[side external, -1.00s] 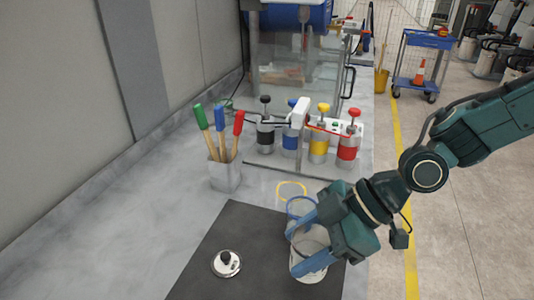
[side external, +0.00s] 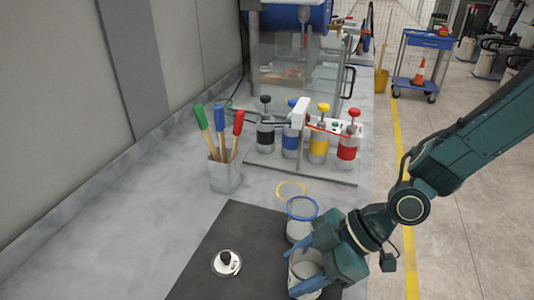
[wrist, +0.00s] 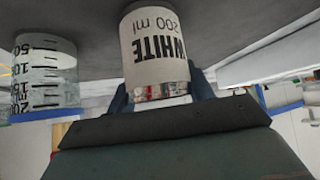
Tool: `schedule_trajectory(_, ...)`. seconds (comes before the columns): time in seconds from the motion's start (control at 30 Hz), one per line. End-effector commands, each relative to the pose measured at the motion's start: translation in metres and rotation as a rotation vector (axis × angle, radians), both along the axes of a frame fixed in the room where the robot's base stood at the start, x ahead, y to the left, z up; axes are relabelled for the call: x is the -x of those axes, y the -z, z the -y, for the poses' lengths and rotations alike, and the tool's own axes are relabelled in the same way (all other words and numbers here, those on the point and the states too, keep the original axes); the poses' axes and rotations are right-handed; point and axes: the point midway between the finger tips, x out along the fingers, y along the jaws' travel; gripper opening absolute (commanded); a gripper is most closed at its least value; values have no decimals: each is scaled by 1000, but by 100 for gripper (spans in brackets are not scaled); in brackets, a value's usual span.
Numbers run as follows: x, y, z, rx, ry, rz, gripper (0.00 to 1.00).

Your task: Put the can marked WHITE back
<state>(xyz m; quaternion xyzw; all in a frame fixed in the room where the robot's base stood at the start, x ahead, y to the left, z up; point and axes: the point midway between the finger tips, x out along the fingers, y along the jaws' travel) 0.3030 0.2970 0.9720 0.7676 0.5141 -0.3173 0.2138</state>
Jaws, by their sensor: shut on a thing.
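The can marked WHITE (wrist: 155,55) is pale, reads "WHITE 200 ml" upside down in the wrist view and has a shiny metal end. My gripper (side external: 306,272) is shut on it, with a blue finger on either side. In the side view the can (side external: 304,264) is partly hidden by the fingers, over the near right part of the dark mat (side external: 243,222). I cannot tell whether it touches the mat. A clear beaker with a blue rim (side external: 301,230) stands just behind it; its marked wall (wrist: 45,75) shows at left in the wrist view.
A round metal piece with a black knob (side external: 227,263) lies on the mat. A yellow ring (side external: 291,190) shows behind the beaker. A pot (side external: 225,178) holds red, blue and green handles. Several colour-banded pump cans (side external: 319,145) stand in a rack farther back. The left counter is clear.

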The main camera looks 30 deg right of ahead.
Motion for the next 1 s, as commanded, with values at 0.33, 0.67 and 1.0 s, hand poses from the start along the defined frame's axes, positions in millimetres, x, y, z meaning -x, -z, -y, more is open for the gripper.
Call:
schedule_trajectory(0.33, 0, 2, 0, -2, 0, 1, 24)
schedule_trajectory(0.67, 0, 5, 0, -1, 0, 0, 74)
schedule_trajectory(1.0, 0, 3, 0, -1, 0, 0, 74)
